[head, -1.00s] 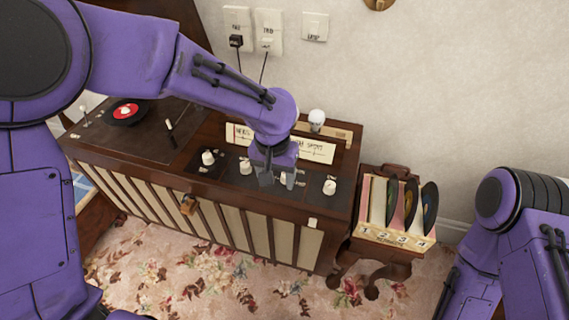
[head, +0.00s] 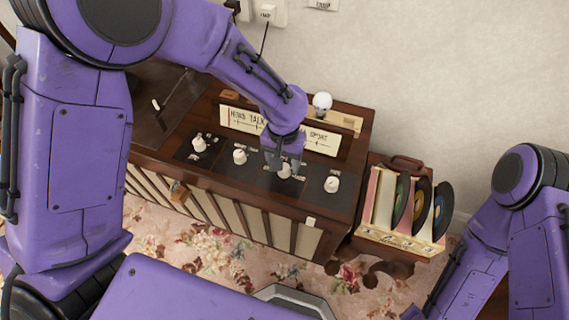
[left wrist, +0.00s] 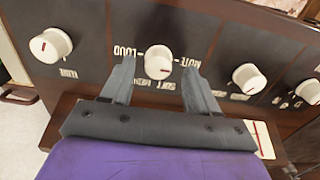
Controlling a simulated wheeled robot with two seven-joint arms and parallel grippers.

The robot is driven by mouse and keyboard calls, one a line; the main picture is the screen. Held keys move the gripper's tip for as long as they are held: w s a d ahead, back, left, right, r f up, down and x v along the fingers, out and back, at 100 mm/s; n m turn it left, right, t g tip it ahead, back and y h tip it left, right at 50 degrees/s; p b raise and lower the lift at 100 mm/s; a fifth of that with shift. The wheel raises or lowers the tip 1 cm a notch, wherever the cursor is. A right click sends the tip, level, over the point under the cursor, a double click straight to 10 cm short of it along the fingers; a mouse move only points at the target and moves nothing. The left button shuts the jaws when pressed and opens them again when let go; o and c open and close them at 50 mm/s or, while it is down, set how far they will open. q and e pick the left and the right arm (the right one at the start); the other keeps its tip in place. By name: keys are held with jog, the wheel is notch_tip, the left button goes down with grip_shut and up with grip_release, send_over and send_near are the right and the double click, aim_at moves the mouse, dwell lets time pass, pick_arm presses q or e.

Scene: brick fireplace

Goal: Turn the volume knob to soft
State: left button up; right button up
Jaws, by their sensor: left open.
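The volume knob (left wrist: 158,62) is a round white knob on the dark console panel, with upside-down labels LOUD, MUTE and SOFT around it in the left wrist view. A small dark mark on its face points toward the lower side; its exact setting is hard to tell. In the head view the knob (head: 285,171) is partly hidden by my left gripper (head: 284,166). In the left wrist view my left gripper (left wrist: 159,70) is open, with one finger on each side of the knob; contact is not visible. My right arm shows at the right, its gripper out of view.
Other white knobs stand close on either side, one at the right (head: 332,184) and one at the left (head: 240,156). A white bulb (head: 322,102) stands behind. A record rack (head: 385,235) is right of the console. Wall plugs (head: 267,14) are above.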

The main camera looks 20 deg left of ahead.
pick_arm(q)
jog(key=shift+d+f, duration=0.1)
jog(key=shift+f, duration=0.75)
jog(key=c, duration=1)
jog(key=shift+c, duration=0.2)
jog(key=shift+r, duration=0.1)
